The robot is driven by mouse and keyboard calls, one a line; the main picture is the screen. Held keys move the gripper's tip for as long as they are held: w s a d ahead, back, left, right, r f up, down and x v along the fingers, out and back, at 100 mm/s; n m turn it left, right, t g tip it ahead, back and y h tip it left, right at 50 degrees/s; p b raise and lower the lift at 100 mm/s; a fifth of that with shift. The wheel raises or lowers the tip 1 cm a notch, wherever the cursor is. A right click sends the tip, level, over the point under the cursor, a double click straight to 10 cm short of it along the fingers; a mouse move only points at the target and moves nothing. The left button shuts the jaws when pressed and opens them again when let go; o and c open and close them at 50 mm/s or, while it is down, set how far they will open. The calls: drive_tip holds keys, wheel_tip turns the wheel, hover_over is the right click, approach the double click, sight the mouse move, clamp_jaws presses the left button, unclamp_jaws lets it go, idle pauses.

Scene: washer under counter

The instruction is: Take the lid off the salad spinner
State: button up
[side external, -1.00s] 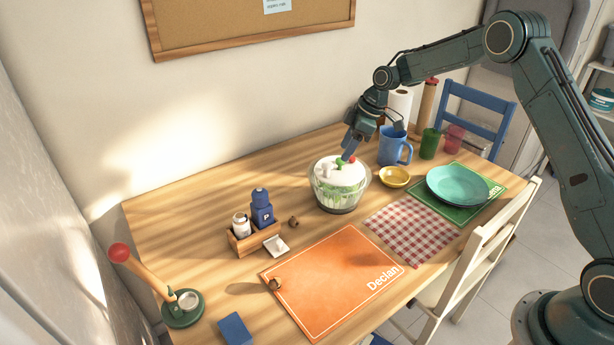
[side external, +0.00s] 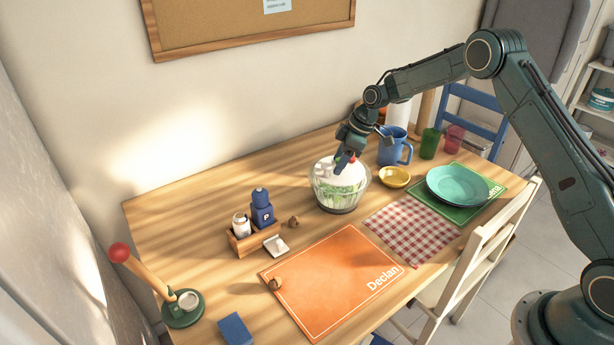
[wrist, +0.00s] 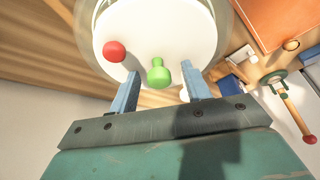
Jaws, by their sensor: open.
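The salad spinner (side external: 340,198) stands on the wooden table, a clear bowl with green leaves inside. Its white lid (wrist: 150,35) is on top and carries a green knob (wrist: 158,72) and a red knob (wrist: 115,51). My gripper (side external: 342,168) is just above the lid, pointing down. In the wrist view my gripper (wrist: 158,82) is open, with the green knob between its two blue fingers and the red knob outside them. I cannot tell whether the fingers touch the knob. In the side view the gripper hides part of the lid.
A yellow bowl (side external: 394,177) and a blue mug (side external: 393,148) stand close to the spinner's right. A checked cloth (side external: 412,229) and an orange mat (side external: 330,282) lie in front. A wooden caddy (side external: 252,239) is at left. The table's back left is clear.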

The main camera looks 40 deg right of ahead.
clamp_jaws()
drive_tip(key=shift+r, duration=0.1)
wheel_tip(320, 180, up, 20)
idle(0.9)
idle(0.4)
